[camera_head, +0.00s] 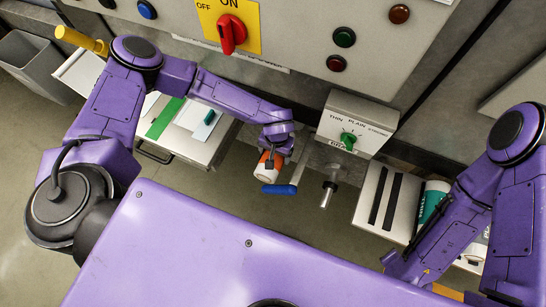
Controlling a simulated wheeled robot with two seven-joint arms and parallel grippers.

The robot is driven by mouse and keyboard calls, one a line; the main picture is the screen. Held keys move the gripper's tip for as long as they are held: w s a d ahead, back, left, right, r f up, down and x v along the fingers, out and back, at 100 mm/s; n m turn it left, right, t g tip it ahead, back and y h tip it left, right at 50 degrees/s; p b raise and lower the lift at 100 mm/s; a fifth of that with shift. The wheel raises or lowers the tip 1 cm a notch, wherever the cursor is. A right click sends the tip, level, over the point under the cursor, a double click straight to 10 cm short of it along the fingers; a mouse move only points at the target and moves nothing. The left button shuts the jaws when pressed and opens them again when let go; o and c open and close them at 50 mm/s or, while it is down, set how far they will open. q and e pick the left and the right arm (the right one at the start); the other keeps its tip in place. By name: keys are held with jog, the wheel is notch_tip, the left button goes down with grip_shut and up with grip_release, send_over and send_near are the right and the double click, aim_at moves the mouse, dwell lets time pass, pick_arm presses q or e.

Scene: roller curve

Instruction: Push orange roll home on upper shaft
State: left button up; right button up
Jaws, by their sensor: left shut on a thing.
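My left gripper (271,157) is shut on the orange roll (264,173), a small cylinder with orange and white parts, in front of the machine. The fingers cover part of the roll. The upper shaft cannot be made out; the roll and gripper hide that spot, so I cannot tell how far the roll is on it. A bare metal shaft (328,187) sticks out to the right of the roll. My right gripper (394,264) is low at the right, near the right-hand shelf, and its fingers are too unclear to read.
A lever with a blue handle (279,189) lies just below the roll. A selector box (355,112) with a green knob is above right. A green and white roll (431,201) stands at the right shelf (367,205). A drawer (166,143) is at left, a grey bin (36,62) beyond.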

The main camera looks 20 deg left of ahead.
pick_arm(q)
jog(key=shift+w+d+b, duration=0.1)
jog(key=shift+w+b, duration=0.85)
jog(key=shift+w, duration=1.2)
jog(key=o, duration=1.4)
jog(key=shift+r, duration=0.1)
notch_tip(320, 180, up, 8)
jog(key=shift+d+f+b, duration=0.1)
jog(key=shift+f+b, duration=0.15)
jog(key=shift+b, duration=0.45)
